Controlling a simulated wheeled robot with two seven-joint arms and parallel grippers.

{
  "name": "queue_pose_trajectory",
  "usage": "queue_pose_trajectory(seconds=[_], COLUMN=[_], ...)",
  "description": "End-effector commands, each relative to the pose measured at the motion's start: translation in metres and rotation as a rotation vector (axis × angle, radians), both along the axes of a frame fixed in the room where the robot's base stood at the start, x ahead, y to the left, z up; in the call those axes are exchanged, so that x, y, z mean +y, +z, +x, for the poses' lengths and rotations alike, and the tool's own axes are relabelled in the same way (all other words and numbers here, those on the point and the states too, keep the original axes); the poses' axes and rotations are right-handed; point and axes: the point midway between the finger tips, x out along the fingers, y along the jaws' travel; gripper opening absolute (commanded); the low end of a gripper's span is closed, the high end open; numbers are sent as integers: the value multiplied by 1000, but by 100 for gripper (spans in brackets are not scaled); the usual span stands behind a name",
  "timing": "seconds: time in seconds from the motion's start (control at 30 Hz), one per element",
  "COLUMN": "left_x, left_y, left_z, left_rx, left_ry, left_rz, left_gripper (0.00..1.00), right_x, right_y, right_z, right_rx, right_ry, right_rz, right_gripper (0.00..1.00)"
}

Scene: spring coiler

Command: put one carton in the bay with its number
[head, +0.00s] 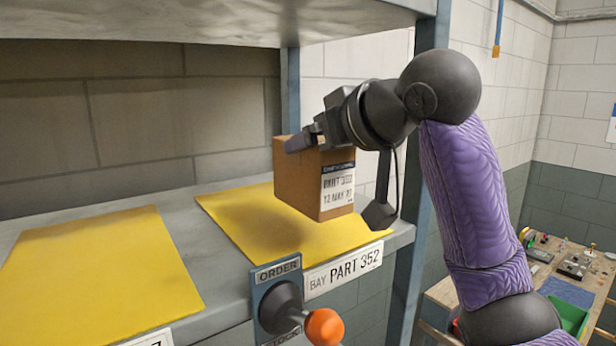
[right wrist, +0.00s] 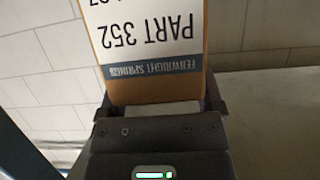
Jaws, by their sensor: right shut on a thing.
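A brown carton (head: 299,181) with a white label is held above the yellow mat (head: 257,218) of a shelf bay. The bay's front label (head: 343,269) reads "BAY PART 352". In the right wrist view the carton (right wrist: 152,50) shows a label reading "PART 352", upside down. My right gripper (head: 304,141) is shut on the carton's upper part, its arm coming in from the right. A shadow lies on the mat below the carton, which appears clear of the mat. My left gripper is not in view.
A second yellow mat (head: 100,268) lies empty on the shelf to the left. A lever with an orange knob (head: 324,327) under an "ORDER" plate (head: 277,271) sticks out at the front. A blue post (head: 414,200) stands at the right, and an upper shelf (head: 220,22) hangs above.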

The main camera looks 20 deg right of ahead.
Motion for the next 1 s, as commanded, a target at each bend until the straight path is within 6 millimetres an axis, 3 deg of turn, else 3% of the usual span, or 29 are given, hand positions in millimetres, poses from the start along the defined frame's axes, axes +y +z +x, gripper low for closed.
queue_pose_trajectory(seconds=[0.2,0.57,0.6,0.63,0.9,1.0], left_x=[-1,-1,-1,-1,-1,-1], left_y=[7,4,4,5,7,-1], left_z=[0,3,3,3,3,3], left_rx=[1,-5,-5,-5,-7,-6], left_ry=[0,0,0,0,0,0], left_rz=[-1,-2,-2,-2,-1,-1], left_gripper=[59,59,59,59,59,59], right_x=[0,0,0,0,0,-3], right_y=[-35,-41,-41,-41,-37,-35], right_z=[0,0,0,0,0,-9], right_rx=[1,-2,1,1,1,-3], right_ry=[0,0,0,0,0,0], right_rz=[0,1,0,0,0,1], right_gripper=[0,0,94,100,100,100])
